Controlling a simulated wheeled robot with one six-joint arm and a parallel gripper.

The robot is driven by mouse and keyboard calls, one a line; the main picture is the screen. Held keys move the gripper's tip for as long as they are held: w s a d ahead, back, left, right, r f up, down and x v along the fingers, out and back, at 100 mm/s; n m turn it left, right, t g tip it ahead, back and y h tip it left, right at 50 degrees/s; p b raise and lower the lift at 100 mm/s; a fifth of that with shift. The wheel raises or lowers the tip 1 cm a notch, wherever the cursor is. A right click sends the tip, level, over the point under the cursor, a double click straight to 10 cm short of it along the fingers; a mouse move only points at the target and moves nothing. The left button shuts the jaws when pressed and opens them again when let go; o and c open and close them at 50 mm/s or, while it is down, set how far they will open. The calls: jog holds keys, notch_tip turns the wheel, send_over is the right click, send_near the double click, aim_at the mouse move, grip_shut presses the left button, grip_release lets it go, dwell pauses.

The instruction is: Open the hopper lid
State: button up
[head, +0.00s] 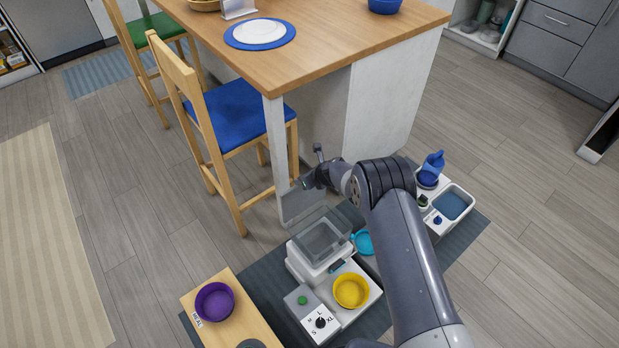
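The feeder's clear hopper (321,240) sits on a white body (302,265) on the dark mat. Its translucent grey lid (301,203) stands raised at the back left of the hopper, and the hopper's top looks uncovered. My gripper (305,183) is at the lid's upper edge, just above it and toward its right. I cannot tell whether it touches the lid. The fingers are small and dark here, and their gap does not show.
A yellow bowl (351,291) sits at the feeder's front, beside a dial panel (319,323) and a green button (302,300). A teal scoop (363,241) lies to the right. A purple bowl (214,302) stands on a wooden stand. The table leg (276,140) is close behind my gripper.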

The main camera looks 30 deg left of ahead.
jog(key=shift+w+a+r, duration=0.15)
jog(key=shift+a+r, duration=0.1)
jog(key=shift+r, duration=0.15)
jog(key=o, duration=1.1)
jog(key=shift+o, duration=1.4)
jog(key=shift+d+f, duration=0.15)
jog(key=shift+f, duration=0.05)
jog(key=b+v, duration=0.1)
jog(key=v, duration=1)
jog(key=shift+f, duration=0.15)
jog(key=p+x, duration=0.1)
jog(key=x, duration=0.9)
jog(key=shift+a+f, duration=0.25)
jog(key=shift+f, duration=0.05)
jog(key=shift+r, duration=0.1)
